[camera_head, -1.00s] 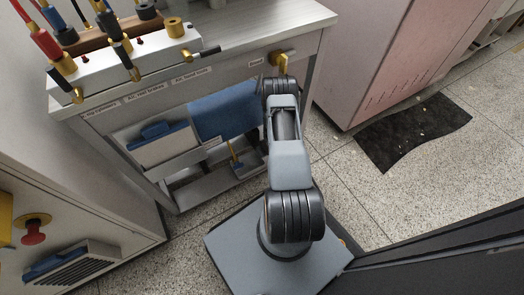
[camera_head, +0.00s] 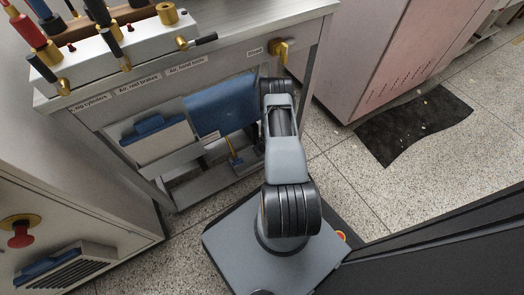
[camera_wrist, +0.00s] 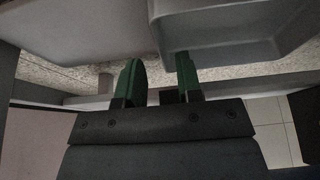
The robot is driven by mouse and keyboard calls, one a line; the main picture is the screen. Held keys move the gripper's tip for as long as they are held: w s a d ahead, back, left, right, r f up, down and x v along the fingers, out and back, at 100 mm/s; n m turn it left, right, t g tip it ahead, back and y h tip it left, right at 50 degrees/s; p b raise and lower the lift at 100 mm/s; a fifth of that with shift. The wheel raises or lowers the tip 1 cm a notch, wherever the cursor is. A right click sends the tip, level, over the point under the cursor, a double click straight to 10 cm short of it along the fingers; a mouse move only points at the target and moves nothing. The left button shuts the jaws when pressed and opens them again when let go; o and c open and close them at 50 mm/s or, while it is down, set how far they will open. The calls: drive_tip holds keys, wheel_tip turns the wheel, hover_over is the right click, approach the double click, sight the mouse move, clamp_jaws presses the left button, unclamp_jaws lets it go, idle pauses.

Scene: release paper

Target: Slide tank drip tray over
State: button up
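A grey tray (camera_wrist: 235,35) fills the upper right of the wrist view. In the head view, a grey tray (camera_head: 247,160) sits low under the bench, below a blue tank (camera_head: 224,104), partly hidden by my arm. My gripper (camera_wrist: 159,72) shows two green fingers standing apart. The right fingertip overlaps the tray's lower edge in the picture, and the left one is beside its left corner. Nothing is clearly held, and I cannot tell whether either finger touches the tray. My gripper is hidden behind my arm in the head view.
A pink cabinet (camera_head: 390,50) stands right, with a dark mat (camera_head: 413,125) on speckled floor. A grey cabinet (camera_head: 80,225) stands left.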

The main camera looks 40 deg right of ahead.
drive_tip(key=b+x, duration=0.2)
drive_tip(key=x, duration=0.2)
drive_tip(key=shift+a, duration=0.1)
drive_tip(key=shift+c, duration=0.5)
clamp_jaws()
